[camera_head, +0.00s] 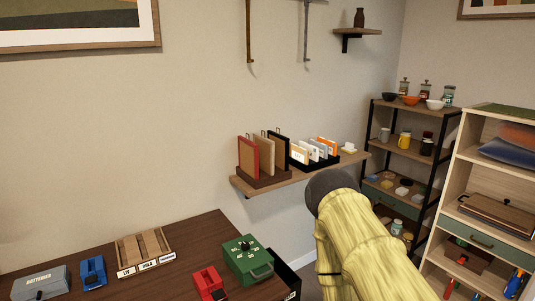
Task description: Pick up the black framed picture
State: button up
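A black upright panel (278,149), which looks like the black framed picture, stands on the wall shelf (240,184). It is the rightmost of several thin upright panels in a brown wooden holder (262,181). A brown panel (264,153) and a red panel (248,157) stand to its left, and the brown one overlaps part of it. Its front face and lower part are mostly hidden. My yellow-covered arm with a dark rounded part rises at the lower middle right, in front of the shelf's right end. My gripper's fingers do not show.
A black tray of upright cards (315,152) stands just right of the holder. A dark table (190,240) below holds a green box (247,259), red and blue items, and a wooden tray (145,250). Shelving units (415,165) stand at the right.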

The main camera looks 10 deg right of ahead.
aim_at(282, 145)
jog(key=k, duration=0.6)
jog(key=z, duration=0.6)
jog(key=i, duration=0.6)
jog(key=z, duration=0.85)
jog(key=i, duration=1.1)
jog(key=u, duration=0.75)
jog(key=i, duration=0.95)
jog(key=u, duration=0.85)
